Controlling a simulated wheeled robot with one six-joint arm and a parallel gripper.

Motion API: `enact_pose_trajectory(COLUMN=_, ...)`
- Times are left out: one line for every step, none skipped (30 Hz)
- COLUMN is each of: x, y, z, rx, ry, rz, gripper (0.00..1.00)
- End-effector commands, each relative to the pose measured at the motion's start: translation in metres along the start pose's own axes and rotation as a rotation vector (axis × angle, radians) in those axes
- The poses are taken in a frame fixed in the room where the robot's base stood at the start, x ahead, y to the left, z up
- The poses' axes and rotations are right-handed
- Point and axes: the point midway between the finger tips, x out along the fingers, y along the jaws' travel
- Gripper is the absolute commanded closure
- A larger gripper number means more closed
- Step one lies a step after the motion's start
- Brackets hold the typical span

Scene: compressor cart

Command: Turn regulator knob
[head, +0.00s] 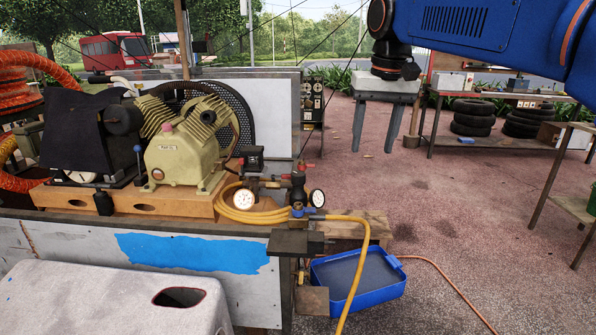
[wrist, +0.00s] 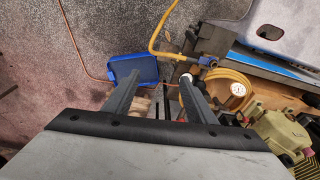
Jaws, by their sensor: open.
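The regulator (head: 298,186) stands at the right end of the compressor cart in the head view, a dark upright body with what looks like its knob on top. A white-faced gauge (head: 243,199) is to its left and a second gauge (head: 317,198) is at its right. In the wrist view my gripper (wrist: 158,76) is open, its two dark fingers apart with nothing between them. The left-hand gauge (wrist: 238,90) shows right of the fingers. The right finger overlaps the fittings, and I cannot make out the knob there. The head view shows my arm high at upper right, apart from the regulator.
A yellow hose (head: 352,285) runs from the fittings past a blue tray (head: 332,281) on the ground. The cream compressor (head: 180,152) stands left of the regulator. A pale cover (head: 110,300) is in front. Ground at right is open before a shelf with tyres (head: 473,118).

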Motion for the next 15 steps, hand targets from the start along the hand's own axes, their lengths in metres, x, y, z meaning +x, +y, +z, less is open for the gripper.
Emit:
enact_pose_trajectory(x=-0.003, y=-0.012, z=-0.016, rx=-0.006, ry=-0.012, rz=0.0, gripper=0.49)
enact_pose_trajectory(x=-0.005, y=-0.018, z=-0.023, rx=-0.008, ry=-0.02, rz=0.001, gripper=0.49)
enact_pose_trajectory(x=-0.007, y=-0.027, z=-0.033, rx=-0.01, ry=-0.029, rz=0.001, gripper=0.49)
enact_pose_trajectory(x=-0.009, y=-0.034, z=-0.04, rx=-0.012, ry=-0.036, rz=0.002, gripper=0.49)
enact_pose_trajectory(x=-0.01, y=-0.04, z=-0.047, rx=-0.013, ry=-0.043, rz=0.003, gripper=0.49)
enact_pose_trajectory(x=-0.012, y=-0.049, z=-0.056, rx=-0.015, ry=-0.052, rz=0.004, gripper=0.49)
enact_pose_trajectory(x=-0.013, y=-0.056, z=-0.063, rx=-0.018, ry=-0.059, rz=0.005, gripper=0.49)
enact_pose_trajectory(x=-0.014, y=-0.063, z=-0.069, rx=-0.02, ry=-0.066, rz=0.006, gripper=0.49)
enact_pose_trajectory(x=-0.015, y=-0.072, z=-0.078, rx=-0.021, ry=-0.076, rz=0.008, gripper=0.49)
enact_pose_trajectory(x=-0.015, y=-0.079, z=-0.084, rx=-0.022, ry=-0.082, rz=0.009, gripper=0.49)
enact_pose_trajectory(x=-0.015, y=-0.086, z=-0.089, rx=-0.025, ry=-0.089, rz=0.011, gripper=0.49)
enact_pose_trajectory(x=-0.015, y=-0.096, z=-0.097, rx=-0.028, ry=-0.098, rz=0.012, gripper=0.49)
enact_pose_trajectory(x=-0.015, y=-0.102, z=-0.102, rx=-0.029, ry=-0.105, rz=0.014, gripper=0.49)
enact_pose_trajectory(x=-0.015, y=-0.11, z=-0.107, rx=-0.03, ry=-0.111, rz=0.016, gripper=0.49)
enact_pose_trajectory(x=-0.014, y=-0.119, z=-0.114, rx=-0.033, ry=-0.12, rz=0.018, gripper=0.49)
